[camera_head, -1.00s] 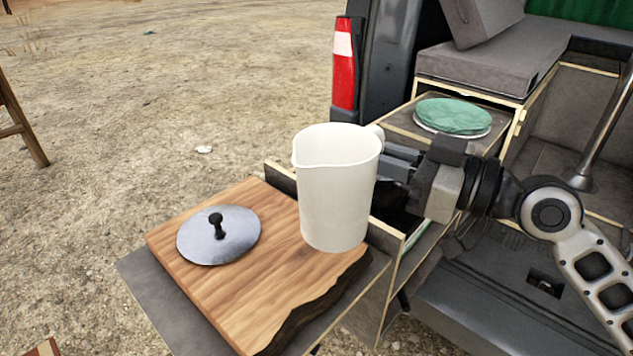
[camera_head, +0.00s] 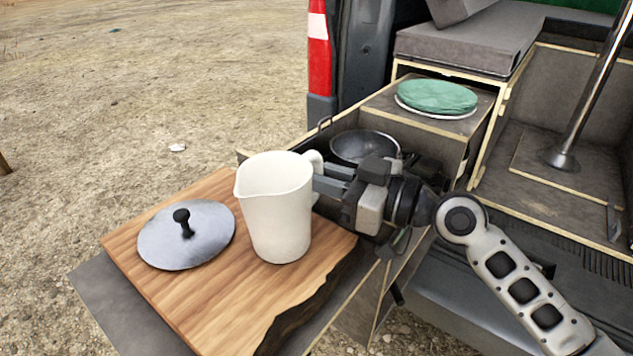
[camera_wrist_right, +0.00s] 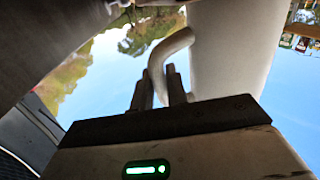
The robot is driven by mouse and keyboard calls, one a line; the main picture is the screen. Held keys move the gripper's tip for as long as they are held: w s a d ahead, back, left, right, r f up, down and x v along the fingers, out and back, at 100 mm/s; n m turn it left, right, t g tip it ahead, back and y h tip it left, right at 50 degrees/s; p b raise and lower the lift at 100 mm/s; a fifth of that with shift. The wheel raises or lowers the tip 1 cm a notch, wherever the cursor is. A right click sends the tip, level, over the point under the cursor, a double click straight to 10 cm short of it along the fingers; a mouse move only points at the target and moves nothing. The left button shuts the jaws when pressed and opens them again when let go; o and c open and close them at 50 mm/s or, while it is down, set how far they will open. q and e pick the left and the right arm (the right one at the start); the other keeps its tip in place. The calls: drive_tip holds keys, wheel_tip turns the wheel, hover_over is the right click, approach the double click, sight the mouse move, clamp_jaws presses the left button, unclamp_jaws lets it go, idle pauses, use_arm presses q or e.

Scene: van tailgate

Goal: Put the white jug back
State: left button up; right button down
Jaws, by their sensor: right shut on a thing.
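The white jug (camera_head: 273,208) is upright over the right part of the wooden board (camera_head: 215,307) in the head view; I cannot tell whether its base touches the board. My right gripper (camera_head: 318,178) is shut on the jug's handle, coming from the right. In the right wrist view the fingers (camera_wrist_right: 161,88) sit either side of the handle (camera_wrist_right: 172,45), with the jug body (camera_wrist_right: 235,45) beside them. My left gripper is not in view.
A metal lid (camera_head: 187,236) with a black knob lies on the board's left. A green cloth on a plate (camera_head: 436,97) rests on the cabinet top. A chrome post (camera_head: 592,98) stands at right.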

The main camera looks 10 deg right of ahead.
drive_tip(key=shift+r, duration=0.15)
drive_tip(key=c, duration=1.4)
unclamp_jaws()
drive_tip(key=shift+f, duration=0.2)
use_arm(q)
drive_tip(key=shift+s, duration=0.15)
use_arm(e)
drive_tip(key=shift+r, duration=0.1)
